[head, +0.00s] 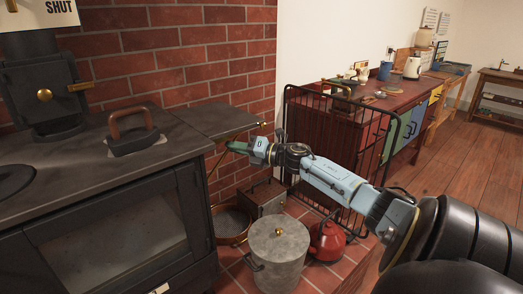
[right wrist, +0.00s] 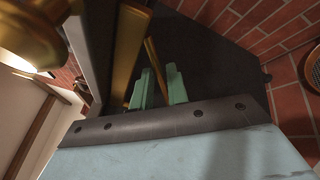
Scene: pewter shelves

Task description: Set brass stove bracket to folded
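The brass stove bracket (head: 216,168) shows as a thin slanting strut under the stove's raised side shelf (head: 208,119). My right gripper (head: 236,147) is just below the shelf's front edge, at the upper end of the strut. In the right wrist view, its green fingers (right wrist: 161,88) stand apart, with a thin brass bar (right wrist: 153,58) running between them. I cannot tell whether they touch it. A wider brass bar (right wrist: 126,48) lies beside the left finger, and a brass knob (right wrist: 28,35) is close to the camera. My left gripper is out of view.
The black stove (head: 120,220) stands at left with an iron (head: 132,133) on top. Below my right arm are a grey lidded pot (head: 280,245), a red kettle (head: 327,240), a copper pan (head: 231,224) and a box (head: 262,196). A black wire guard (head: 340,150) stands at right.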

